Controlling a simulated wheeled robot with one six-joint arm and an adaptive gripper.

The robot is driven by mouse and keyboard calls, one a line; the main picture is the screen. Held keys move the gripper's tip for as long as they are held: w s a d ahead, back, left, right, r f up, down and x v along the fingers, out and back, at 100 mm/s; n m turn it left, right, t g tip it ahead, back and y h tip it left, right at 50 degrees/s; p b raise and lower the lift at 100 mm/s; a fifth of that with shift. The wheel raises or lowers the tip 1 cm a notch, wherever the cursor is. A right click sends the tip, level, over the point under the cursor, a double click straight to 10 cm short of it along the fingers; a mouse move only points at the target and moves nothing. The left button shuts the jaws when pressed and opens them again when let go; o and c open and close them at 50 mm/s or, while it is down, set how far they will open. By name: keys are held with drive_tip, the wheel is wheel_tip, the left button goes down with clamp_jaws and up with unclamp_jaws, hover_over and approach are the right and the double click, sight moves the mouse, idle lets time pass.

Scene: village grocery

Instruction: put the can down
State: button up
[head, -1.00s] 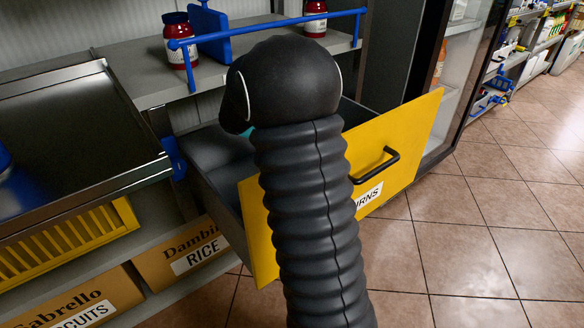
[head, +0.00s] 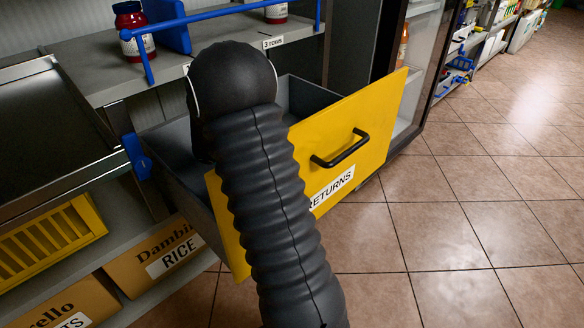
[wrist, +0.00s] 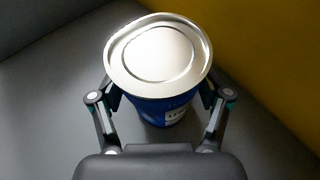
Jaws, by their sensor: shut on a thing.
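A blue can with a bright metal lid (wrist: 158,55) shows in the wrist view, upright between the two fingers of my gripper (wrist: 162,98). The fingers are shut on its sides. Below it is the grey floor of a drawer (wrist: 50,110), and the drawer's yellow front (wrist: 270,50) is at the right. I cannot tell whether the can touches the drawer floor. In the head view the open drawer with its yellow front (head: 378,115) is labelled RETURNS. My arm hides the can and my gripper there.
A shelf (head: 105,84) above the drawer carries a red jar (head: 134,32), a blue divider (head: 167,22) and a blue rail (head: 225,10). Cardboard boxes (head: 150,262) and a yellow crate (head: 45,240) sit at the lower left. The tiled floor (head: 450,210) at the right is clear.

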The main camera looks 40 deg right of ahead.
drive_tip(key=o, duration=1.6)
drive_tip(key=shift+f, duration=0.1)
drive_tip(key=shift+r, duration=0.25)
drive_tip(key=v, duration=0.7)
drive_tip(key=shift+w+a+p, duration=0.15)
drive_tip(key=shift+a+p, duration=0.1)
drive_tip(key=shift+p, duration=0.15)
